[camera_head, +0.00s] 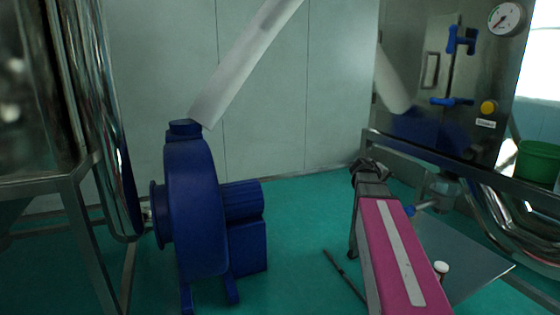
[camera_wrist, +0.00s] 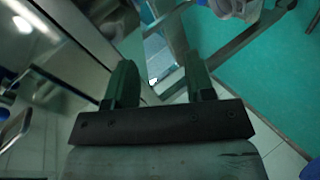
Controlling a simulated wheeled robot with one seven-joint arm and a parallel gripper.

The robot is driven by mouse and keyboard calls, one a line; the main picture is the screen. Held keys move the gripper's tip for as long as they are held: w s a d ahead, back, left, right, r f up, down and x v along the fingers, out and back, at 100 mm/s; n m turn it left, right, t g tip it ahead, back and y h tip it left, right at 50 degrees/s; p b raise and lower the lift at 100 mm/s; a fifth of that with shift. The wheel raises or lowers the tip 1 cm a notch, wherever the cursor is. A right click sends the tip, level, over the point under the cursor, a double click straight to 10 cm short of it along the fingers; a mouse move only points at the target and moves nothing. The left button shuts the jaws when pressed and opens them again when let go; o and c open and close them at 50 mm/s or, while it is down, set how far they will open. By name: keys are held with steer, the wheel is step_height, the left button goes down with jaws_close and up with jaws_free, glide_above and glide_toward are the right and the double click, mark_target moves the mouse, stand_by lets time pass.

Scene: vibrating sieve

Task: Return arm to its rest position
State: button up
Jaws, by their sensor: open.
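My gripper (camera_wrist: 160,75) shows in the wrist view with two dark green fingers spread apart. Nothing is held between them. A metal frame and a grey panel (camera_wrist: 158,48) show beyond the fingers, apart from them. No marker of a rest position shows.
A blue blower (camera_head: 195,210) stands at left centre, beside a steel vessel (camera_head: 30,95). A pink, grey-striped body (camera_head: 385,245) extends from the lower right. Behind it are a steel cabinet (camera_head: 410,75) and green bucket (camera_head: 538,162).

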steer(key=s+a+f+m+g+y, duration=0.1)
steer(key=s+a+f+g+y, duration=0.1)
steer(key=s+a+f, duration=0.4)
steer(key=s+a+f+g+y, duration=0.2)
steer(key=s+a+f+y, duration=0.3)
steer(key=a+f, duration=0.5)
steer(key=s+a+f+m+g+y, duration=0.1)
steer(key=s+a+f+y, duration=0.3)
steer(key=s+a+f, duration=0.4)
step_height(320, 180, down, 5)
steer(key=shift+s+r+m+g, duration=0.2)
steer(key=shift+s+m+g, duration=0.15)
steer(key=shift+s, duration=0.4)
